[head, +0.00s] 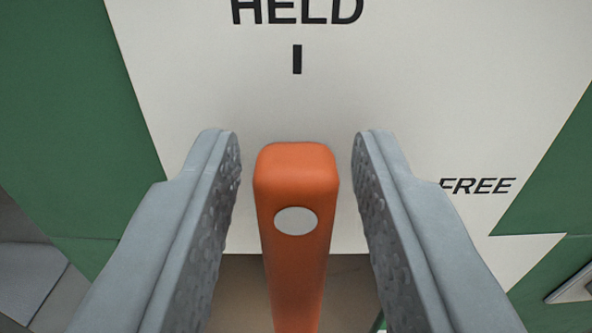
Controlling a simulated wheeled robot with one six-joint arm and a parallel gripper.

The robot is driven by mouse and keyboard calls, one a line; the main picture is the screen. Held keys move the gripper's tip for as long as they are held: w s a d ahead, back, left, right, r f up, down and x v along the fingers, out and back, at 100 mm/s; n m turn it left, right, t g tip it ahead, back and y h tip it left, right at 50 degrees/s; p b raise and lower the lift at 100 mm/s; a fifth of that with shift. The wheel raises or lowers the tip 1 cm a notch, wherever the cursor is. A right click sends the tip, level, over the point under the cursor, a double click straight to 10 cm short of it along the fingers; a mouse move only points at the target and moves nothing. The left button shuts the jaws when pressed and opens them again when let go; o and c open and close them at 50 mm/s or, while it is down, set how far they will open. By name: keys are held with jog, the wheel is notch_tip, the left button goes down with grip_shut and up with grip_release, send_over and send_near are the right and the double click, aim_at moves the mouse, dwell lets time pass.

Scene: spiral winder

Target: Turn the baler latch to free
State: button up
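The baler latch (296,185) is an orange handle with rounded edges and a pale oval spot near its end. It points up at the black mark below the word HELD (297,12) on a white plate (420,90). The word FREE (478,186) is on the plate to the right. My gripper (296,165) is open, with one grey finger on each side of the handle. A gap shows between the handle and each finger. The lower end of the handle runs out of the picture.
Green panels (60,130) lie to the left and right of the white plate. A brownish surface shows below the plate's lower edge, behind the handle. A grey piece (25,275) is at the lower left, and a pale strip (573,290) is at the lower right.

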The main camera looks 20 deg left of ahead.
grip_shut()
jog(key=shift+d+m, duration=0.1)
jog(key=shift+m, duration=0.3)
jog(key=m, duration=0.2)
jog(key=d+m, duration=0.1)
jog(key=m, duration=0.4)
jog(key=shift+w+d+f, duration=0.25)
jog(key=shift+d+f, duration=0.05)
jog(key=shift+f, duration=0.05)
jog(key=shift+w+d+f+m, duration=0.15)
jog(key=shift+f+m, duration=0.2)
jog(key=shift+m, duration=1.35)
jog(key=shift+s+d+f+m, duration=0.1)
jog(key=shift+f+m, duration=0.3)
jog(key=shift+m, duration=1.3)
jog(key=shift+w+d+f+m, duration=0.15)
jog(key=shift+f+m, duration=0.2)
jog(key=shift+m, duration=1.35)
